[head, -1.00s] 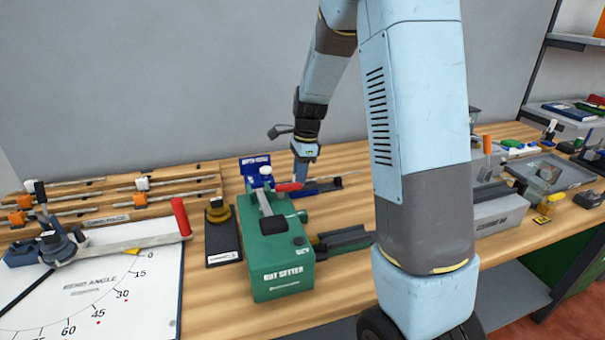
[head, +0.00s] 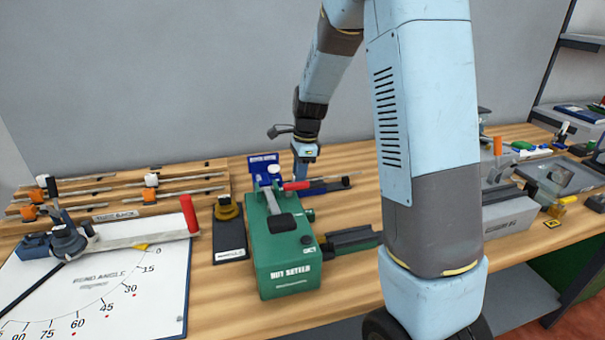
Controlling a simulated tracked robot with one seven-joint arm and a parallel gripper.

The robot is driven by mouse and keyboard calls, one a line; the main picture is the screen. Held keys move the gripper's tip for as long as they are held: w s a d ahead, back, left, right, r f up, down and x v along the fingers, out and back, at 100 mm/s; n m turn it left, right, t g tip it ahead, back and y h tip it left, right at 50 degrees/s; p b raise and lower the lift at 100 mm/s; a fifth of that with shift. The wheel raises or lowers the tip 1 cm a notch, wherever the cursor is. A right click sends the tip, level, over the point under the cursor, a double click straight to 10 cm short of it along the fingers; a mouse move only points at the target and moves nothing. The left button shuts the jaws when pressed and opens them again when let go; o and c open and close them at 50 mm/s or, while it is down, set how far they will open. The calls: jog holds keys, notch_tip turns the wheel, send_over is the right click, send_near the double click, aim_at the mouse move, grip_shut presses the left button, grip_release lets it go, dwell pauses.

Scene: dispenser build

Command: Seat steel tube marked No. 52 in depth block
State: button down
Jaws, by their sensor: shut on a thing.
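The depth block, in blue with a blue upright sign (head: 264,162), stands near the back of the bench, partly behind the green nut setter. Its low blue body (head: 328,186) reaches to the right. A thin grey steel tube (head: 349,176) sticks out at the right end of this body; its number cannot be read. My gripper (head: 303,179) points down at the blue body, close beside the sign. It is small here, its fingertips are partly hidden, and it is shut on what appears to be the tube. How deep the tube sits cannot be seen.
The green nut setter (head: 283,262) with a red-tipped lever stands in front. A bend angle board (head: 110,290) lies at left, with a wooden rack of rods (head: 130,192) behind it. A grey box (head: 508,216) and tray stand at right, past my arm.

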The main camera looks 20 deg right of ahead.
jog(key=shift+a, duration=0.45)
jog(key=c, duration=0.9)
grip_release()
jog(key=shift+o, duration=0.5)
jog(key=shift+o, duration=1.1)
jog(key=shift+r, duration=3.55)
